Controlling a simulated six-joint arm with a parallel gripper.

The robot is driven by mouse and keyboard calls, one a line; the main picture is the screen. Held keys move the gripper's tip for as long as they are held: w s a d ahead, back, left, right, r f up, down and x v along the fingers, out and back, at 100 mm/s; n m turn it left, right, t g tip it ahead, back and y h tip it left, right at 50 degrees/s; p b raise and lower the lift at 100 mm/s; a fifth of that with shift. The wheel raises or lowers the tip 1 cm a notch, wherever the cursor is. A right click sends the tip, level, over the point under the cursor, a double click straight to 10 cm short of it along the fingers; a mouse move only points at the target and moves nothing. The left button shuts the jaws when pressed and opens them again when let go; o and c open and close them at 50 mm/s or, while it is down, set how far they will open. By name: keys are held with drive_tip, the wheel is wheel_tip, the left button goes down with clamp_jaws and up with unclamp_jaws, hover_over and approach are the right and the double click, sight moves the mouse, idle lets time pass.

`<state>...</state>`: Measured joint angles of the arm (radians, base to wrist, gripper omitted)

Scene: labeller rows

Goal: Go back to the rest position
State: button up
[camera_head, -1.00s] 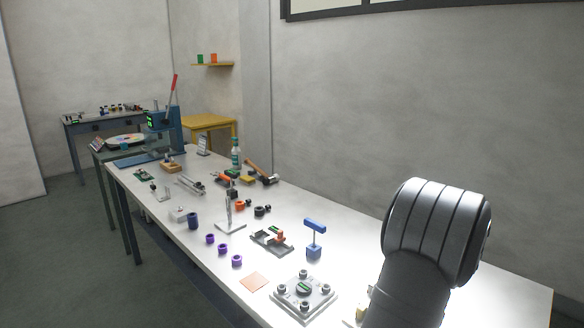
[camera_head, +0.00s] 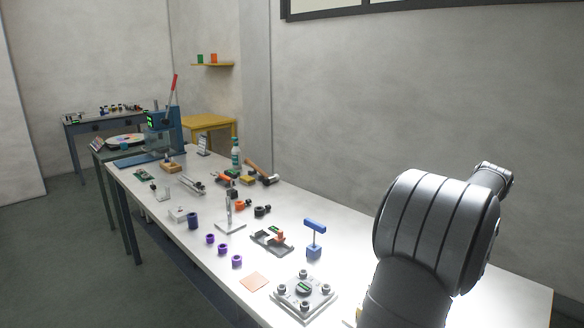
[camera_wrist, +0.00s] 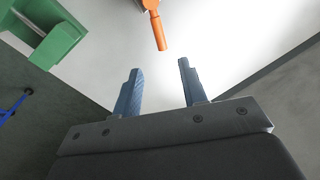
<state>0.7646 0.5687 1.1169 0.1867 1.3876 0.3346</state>
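My gripper (camera_wrist: 157,88) shows in the wrist view with its two blue-grey fingers spread apart and nothing between them. It is open and empty. Beyond the fingertips lies a white tabletop with an orange handle-like part (camera_wrist: 158,30) at the top and a green block-shaped thing (camera_wrist: 58,42) at the upper left. In the head view my arm's rounded grey links fill the lower right, and the gripper itself is out of sight there.
A wall stands behind the table.

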wheel_tip(320, 180, up, 5)
drive_tip(key=f, duration=0.5)
drive_tip(key=w+f, duration=0.1)
drive_tip(key=f, duration=0.5)
drive_tip(key=w+a+f, duration=0.1)
drive_tip(key=f, duration=0.4)
drive_tip(key=shift+f, duration=0.25)
drive_tip(key=shift+s+d+r+m, duration=0.15)
drive_tip(key=shift+s+m, duration=0.3)
drive_tip(key=shift+m, duration=0.45)
drive_tip(key=o, duration=1.1)
drive_tip(key=shift+o, duration=1.2)
drive_tip(key=w+a+r+n, duration=0.1)
drive_tip(key=a, duration=0.3)
drive_tip(key=w+a+r+n+g+h, duration=0.1)
drive_tip(key=a+r, duration=0.1)
drive_tip(key=a, duration=0.3)
drive_tip(key=w+a+r+n+g, duration=0.1)
drive_tip(key=a, duration=0.3)
drive_tip(key=shift+w+a+r+h, duration=0.15)
drive_tip(key=shift+h, duration=0.25)
drive_tip(key=a+r+n+g+h, duration=0.1)
drive_tip(key=a+r+n+h, duration=0.45)
drive_tip(key=a, duration=0.85)
drive_tip(key=s+d+f+m+y, duration=0.1)
drive_tip(key=d+f+m+y, duration=0.1)
drive_tip(key=f, duration=0.6)
drive_tip(key=shift+s+d, duration=0.25)
drive_tip(key=shift+d, duration=0.65)
drive_tip(key=shift+r, duration=0.1)
